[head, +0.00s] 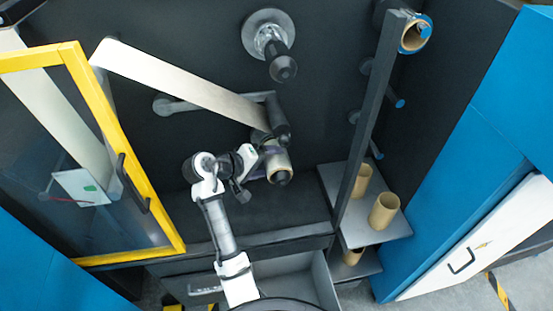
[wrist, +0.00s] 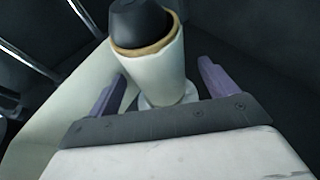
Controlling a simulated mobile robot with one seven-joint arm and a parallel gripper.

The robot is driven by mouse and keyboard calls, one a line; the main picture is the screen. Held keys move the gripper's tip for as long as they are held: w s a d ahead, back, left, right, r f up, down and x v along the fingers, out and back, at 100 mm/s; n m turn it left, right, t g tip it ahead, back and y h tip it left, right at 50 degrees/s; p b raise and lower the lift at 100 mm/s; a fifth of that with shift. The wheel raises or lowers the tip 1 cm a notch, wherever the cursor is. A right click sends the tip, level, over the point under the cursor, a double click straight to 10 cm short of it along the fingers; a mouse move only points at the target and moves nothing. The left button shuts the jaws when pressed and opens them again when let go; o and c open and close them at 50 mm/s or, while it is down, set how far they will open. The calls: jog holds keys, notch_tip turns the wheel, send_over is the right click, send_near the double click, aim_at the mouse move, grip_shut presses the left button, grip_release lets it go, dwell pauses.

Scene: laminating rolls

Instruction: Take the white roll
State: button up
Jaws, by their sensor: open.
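The white roll (head: 277,163) sits on a dark spindle on the machine's back panel in the head view. In the wrist view the white roll (wrist: 158,82) has a brown core edge and a black spindle end sticking out of it. My gripper (head: 262,163) is beside the roll at its left. In the wrist view my gripper (wrist: 163,76) has its two purple fingers apart, one on each side of the roll. Gaps show beside the roll, the left one smaller. A pale sheet (wrist: 75,125) lies left of the roll. The roll's far end is partly hidden.
A pale web (head: 180,82) slants down toward the roll from the upper left. A yellow-framed door (head: 112,135) stands open at left. A dark upright panel (head: 368,125) and a shelf (head: 398,229) with brown cores (head: 384,211) are at right. An open drawer (head: 290,283) is below.

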jog(key=x, duration=0.2)
jog(key=p+x, duration=0.1)
jog(key=shift+s+d+f, duration=0.1)
jog(key=shift+d, duration=0.45)
jog(key=shift+w+d+f, duration=0.2)
jog(key=shift+f, duration=0.05)
jog(key=shift+c, duration=0.4)
jog(key=c, duration=1.1)
jog(key=shift+o, duration=0.2)
jog(key=shift+b, duration=0.55)
